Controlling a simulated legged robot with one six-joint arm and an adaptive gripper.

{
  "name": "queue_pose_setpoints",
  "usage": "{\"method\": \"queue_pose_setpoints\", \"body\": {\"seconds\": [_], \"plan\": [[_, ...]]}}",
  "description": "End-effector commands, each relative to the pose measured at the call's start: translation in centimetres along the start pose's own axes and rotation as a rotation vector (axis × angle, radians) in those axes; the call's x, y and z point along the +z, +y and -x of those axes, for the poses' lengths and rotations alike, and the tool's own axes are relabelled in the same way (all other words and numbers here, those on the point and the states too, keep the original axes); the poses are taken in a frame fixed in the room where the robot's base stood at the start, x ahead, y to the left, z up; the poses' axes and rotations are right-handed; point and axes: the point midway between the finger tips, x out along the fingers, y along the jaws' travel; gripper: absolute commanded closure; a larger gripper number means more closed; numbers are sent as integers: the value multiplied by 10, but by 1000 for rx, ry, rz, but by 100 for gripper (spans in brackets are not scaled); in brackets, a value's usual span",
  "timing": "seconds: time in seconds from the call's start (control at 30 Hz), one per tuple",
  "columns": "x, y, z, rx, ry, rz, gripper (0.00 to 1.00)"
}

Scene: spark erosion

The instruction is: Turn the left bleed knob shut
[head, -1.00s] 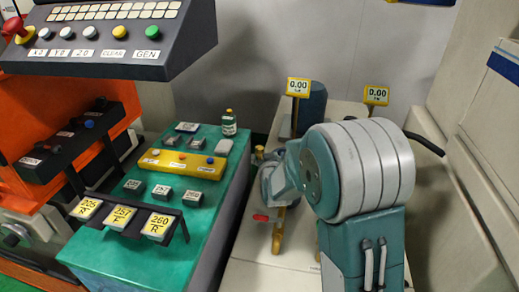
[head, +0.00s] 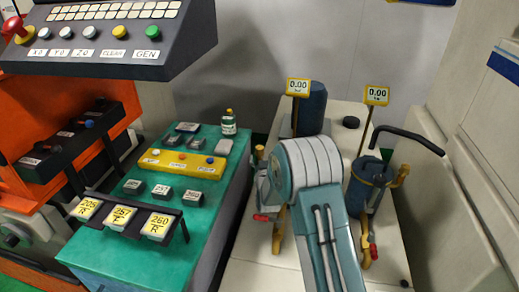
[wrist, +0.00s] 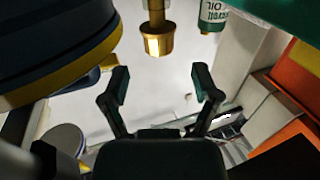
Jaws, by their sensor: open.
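In the wrist view a brass knob (wrist: 158,42) on a stem lies beyond my gripper (wrist: 161,80), roughly between the lines of its two fingers. The fingers are spread wide and empty, apart from the knob. A dark blue canister (wrist: 45,45) with a yellow band is to the left. In the head view my arm hides most of the left canister and my fingertips; a small yellow knob (head: 259,152) shows at the arm's left edge. I cannot tell how far the knob is turned.
A bottle (head: 228,123) stands on the green cabinet; it also shows in the wrist view (wrist: 213,14). The right canister (head: 366,192) has a black lever (head: 408,138) and a red-handled valve (head: 373,251). Gauges (head: 298,87) and (head: 377,95) stand on posts, both reading 0.00.

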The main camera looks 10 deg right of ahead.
Motion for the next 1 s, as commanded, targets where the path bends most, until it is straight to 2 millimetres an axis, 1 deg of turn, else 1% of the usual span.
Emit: {"method": "queue_pose_setpoints", "body": {"seconds": [0.1,0.3,0.5,0.73,0.77,0.8,0.87,0.9,0.93,1.0], "plan": [[0,0,-20,1,2,0,21],[0,0,-46,0,0,0,21],[0,0,-56,0,0,0,21],[0,0,-56,0,-1,0,21],[0,0,-56,0,-1,0,30],[0,0,-56,0,-1,0,47],[0,0,-56,0,-1,0,74],[0,0,-56,0,-1,0,92],[0,0,-56,0,-1,0,100],[0,0,-56,0,-1,0,100]]}}
